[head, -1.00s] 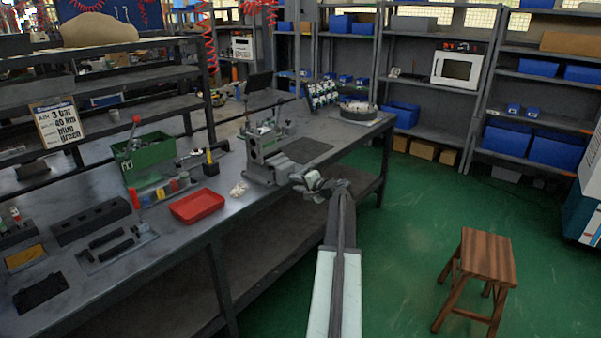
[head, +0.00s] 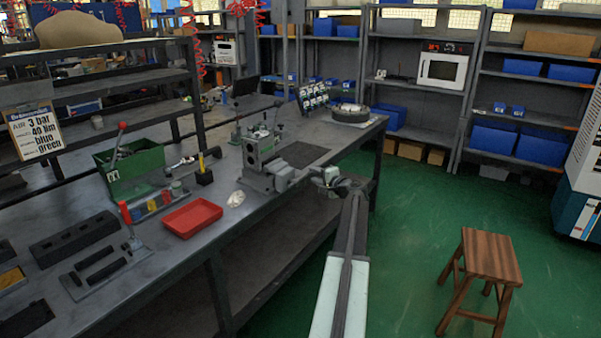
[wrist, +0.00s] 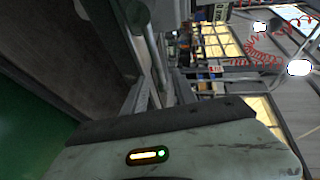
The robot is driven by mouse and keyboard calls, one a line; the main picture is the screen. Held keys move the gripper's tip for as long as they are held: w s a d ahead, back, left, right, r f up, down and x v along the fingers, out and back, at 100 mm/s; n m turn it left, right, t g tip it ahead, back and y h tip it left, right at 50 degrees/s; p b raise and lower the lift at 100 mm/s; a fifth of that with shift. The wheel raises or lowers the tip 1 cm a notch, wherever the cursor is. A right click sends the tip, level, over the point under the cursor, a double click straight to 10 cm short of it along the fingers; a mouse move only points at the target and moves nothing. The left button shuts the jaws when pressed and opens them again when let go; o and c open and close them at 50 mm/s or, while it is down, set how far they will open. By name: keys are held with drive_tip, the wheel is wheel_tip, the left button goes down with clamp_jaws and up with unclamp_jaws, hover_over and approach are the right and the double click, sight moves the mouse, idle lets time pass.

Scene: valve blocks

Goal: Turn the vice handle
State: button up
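The grey vice (head: 262,160) stands near the front edge of the workbench, with its front part (head: 284,174) reaching toward my gripper. The handle is too small to make out clearly in the head view. My gripper (head: 328,178) is just to the right of the vice front, beyond the bench edge, with a small gap showing between them. Its fingers are small and dark there, and I cannot tell if they are open. The wrist view shows grey bars close to the camera above a pale housing with a light; I cannot identify the vice handle there.
A red tray (head: 192,218), a green bin (head: 130,168) and several tools lie on the bench (head: 150,262) left of the vice. A round turntable (head: 351,113) is at its far end. A wooden stool (head: 486,258) stands on the open green floor at right.

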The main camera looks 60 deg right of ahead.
drive_tip(key=b+x, duration=0.1)
drive_tip(key=x, duration=0.6)
drive_tip(key=shift+w, duration=0.35)
clamp_jaws()
drive_tip(key=shift+s, duration=0.1)
idle(0.8)
